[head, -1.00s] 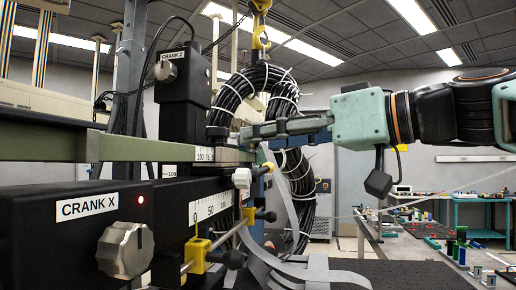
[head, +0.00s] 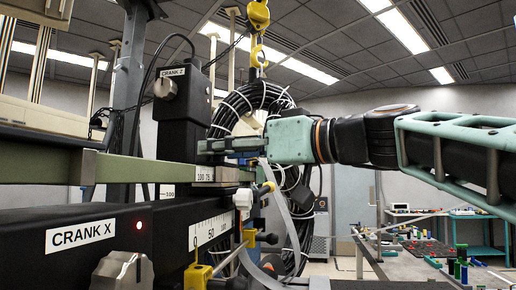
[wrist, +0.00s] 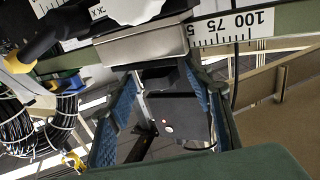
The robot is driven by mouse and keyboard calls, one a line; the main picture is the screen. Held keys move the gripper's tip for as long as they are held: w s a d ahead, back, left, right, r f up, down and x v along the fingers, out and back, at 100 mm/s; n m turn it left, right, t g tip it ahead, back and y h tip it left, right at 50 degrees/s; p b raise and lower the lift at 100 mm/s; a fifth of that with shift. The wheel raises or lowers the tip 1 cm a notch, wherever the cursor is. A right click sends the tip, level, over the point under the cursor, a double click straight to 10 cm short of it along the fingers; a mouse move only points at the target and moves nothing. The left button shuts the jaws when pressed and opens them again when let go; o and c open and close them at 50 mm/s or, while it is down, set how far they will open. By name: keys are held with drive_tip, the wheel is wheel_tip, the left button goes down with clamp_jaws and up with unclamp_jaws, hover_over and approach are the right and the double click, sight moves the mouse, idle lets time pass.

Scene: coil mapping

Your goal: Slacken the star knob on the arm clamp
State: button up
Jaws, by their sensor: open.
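My gripper (head: 203,147) reaches in from the right, level, just above the green arm beam (head: 130,168) and its scale end. In the wrist view its blue-padded fingers (wrist: 155,115) are spread apart. A silver clamp block (wrist: 142,43) sits on the beam at the fingertips. A dark part (wrist: 162,74) shows between the fingers beside the block; I cannot tell whether it is the star knob. No star knob on the clamp is clearly visible in the head view, where my gripper covers that area.
The CRANK X housing (head: 75,235) has a grey knob (head: 123,270) below the beam. The CRANK Z column (head: 180,115) stands behind it. A black cable coil (head: 255,100) hangs from a yellow hook (head: 258,55) behind my gripper. Yellow clamps (head: 198,276) sit low in front.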

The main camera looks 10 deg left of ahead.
drive_tip(key=shift+w+a, duration=0.15)
drive_tip(key=shift+a, duration=0.15)
drive_tip(key=c, duration=1.2)
